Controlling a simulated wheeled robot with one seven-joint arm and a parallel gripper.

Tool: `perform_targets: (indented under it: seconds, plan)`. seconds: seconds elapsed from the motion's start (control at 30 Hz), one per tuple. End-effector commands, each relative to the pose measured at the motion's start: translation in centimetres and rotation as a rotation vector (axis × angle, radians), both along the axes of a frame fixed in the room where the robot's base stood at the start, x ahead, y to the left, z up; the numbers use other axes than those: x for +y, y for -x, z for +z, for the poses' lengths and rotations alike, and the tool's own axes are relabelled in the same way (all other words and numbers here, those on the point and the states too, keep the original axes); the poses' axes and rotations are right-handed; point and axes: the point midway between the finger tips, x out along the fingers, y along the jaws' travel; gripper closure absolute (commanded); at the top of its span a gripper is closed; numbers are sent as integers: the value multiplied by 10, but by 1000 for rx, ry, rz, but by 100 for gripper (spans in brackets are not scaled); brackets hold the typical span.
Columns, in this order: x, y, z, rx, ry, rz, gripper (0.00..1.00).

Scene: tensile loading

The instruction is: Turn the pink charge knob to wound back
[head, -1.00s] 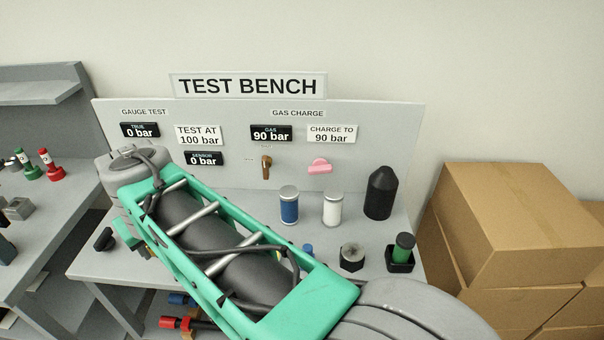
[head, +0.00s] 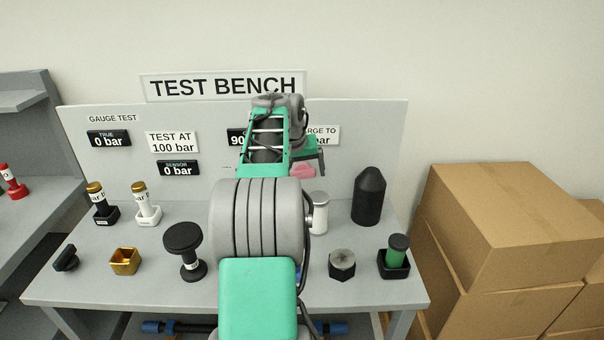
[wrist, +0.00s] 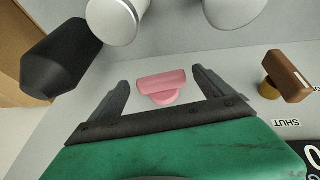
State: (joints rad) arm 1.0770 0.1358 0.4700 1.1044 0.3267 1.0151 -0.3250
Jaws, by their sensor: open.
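The pink charge knob (head: 303,171) is on the upright panel of the test bench, under the "charge to 90 bar" label; my arm partly hides it in the head view. In the wrist view the pink knob (wrist: 162,88) shows its bar and round base between my two fingers. My gripper (wrist: 164,84) is open, with one finger on each side of the knob and a gap on both sides. The brown valve handle (wrist: 288,76) is to the right in the wrist view, near a "SHUT" label. The gas display (head: 236,136) is mostly hidden by my arm.
A black rounded cylinder (head: 369,196) and a white canister (head: 320,212) stand on the bench near the panel. A hex nut (head: 342,264) and a green-bodied part (head: 397,252) are nearer the front. Cardboard boxes (head: 500,230) stand at the right.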

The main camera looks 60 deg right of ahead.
Motion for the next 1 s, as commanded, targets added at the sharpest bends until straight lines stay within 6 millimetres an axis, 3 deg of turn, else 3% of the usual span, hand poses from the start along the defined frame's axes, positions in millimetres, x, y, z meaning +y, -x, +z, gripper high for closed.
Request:
perform_targets:
  seconds: [0.3, 1.0]
  plan:
    - [-2, -1, -4, -2, 2, 1, 11]
    - [-2, -1, -4, -1, 1, 2, 68]
